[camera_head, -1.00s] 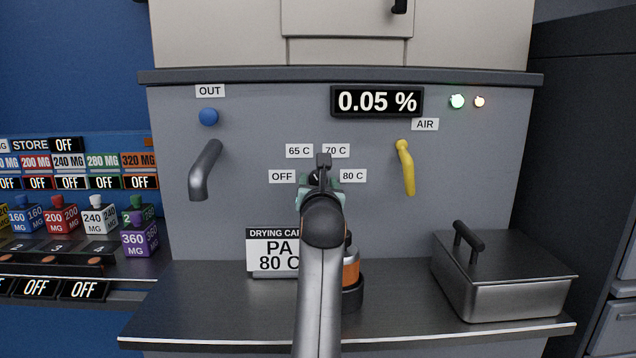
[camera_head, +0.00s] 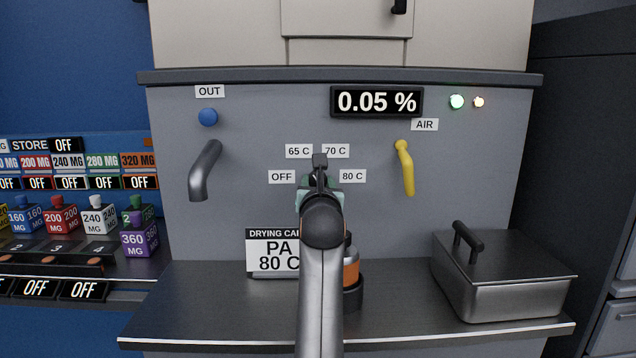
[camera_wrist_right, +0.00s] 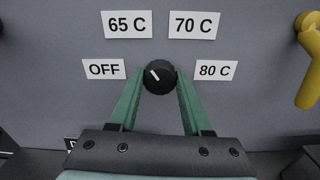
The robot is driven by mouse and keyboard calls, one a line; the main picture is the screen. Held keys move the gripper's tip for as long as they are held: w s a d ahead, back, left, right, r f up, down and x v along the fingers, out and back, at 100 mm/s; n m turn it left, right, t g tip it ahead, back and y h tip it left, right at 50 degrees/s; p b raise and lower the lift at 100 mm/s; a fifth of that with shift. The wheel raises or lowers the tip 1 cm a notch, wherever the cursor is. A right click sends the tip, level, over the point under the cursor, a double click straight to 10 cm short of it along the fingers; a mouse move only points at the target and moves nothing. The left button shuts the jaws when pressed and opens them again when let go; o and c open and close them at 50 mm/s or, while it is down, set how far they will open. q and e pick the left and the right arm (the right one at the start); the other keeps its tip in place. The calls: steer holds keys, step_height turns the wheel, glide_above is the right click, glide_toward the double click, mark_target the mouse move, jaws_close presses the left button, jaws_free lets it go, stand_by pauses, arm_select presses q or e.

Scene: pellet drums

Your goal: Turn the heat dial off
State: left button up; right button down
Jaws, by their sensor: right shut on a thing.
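The heat dial (camera_wrist_right: 160,77) is a small round black knob with a white mark, on the grey panel. My right gripper (camera_wrist_right: 159,82) has its green fingers shut on the dial, one on each side. The white mark sits left of the knob's middle and slants up to the left, between the OFF label (camera_wrist_right: 104,69) and the 65 C label (camera_wrist_right: 127,24). The 70 C (camera_wrist_right: 194,25) and 80 C (camera_wrist_right: 215,70) labels are on the right. In the head view my right gripper (camera_head: 320,180) hides most of the dial. My left gripper is not in view.
A yellow AIR lever (camera_head: 406,168) is right of the dial and a grey OUT handle (camera_head: 204,171) left. Below, a steel shelf (camera_head: 400,325) holds a drying card (camera_head: 270,262), an orange-and-black item (camera_head: 352,275) and a lidded metal box (camera_head: 510,290). The display (camera_head: 377,101) reads 0.05 %.

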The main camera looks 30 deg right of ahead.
arm_select(q)
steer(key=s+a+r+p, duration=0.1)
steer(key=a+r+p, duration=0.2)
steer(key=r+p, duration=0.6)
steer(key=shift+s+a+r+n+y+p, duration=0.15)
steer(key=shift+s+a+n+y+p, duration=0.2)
steer(key=shift+p, duration=1.35)
arm_select(e)
steer(key=shift+r+n, duration=0.1)
steer(key=shift+n, duration=5.6)
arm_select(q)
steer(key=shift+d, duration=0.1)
arm_select(e)
steer(key=shift+c, duration=1.7)
jaws_free()
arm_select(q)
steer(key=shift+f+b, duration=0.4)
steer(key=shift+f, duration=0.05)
arm_select(e)
steer(key=v, duration=1.2)
steer(key=shift+s+a, duration=0.2)
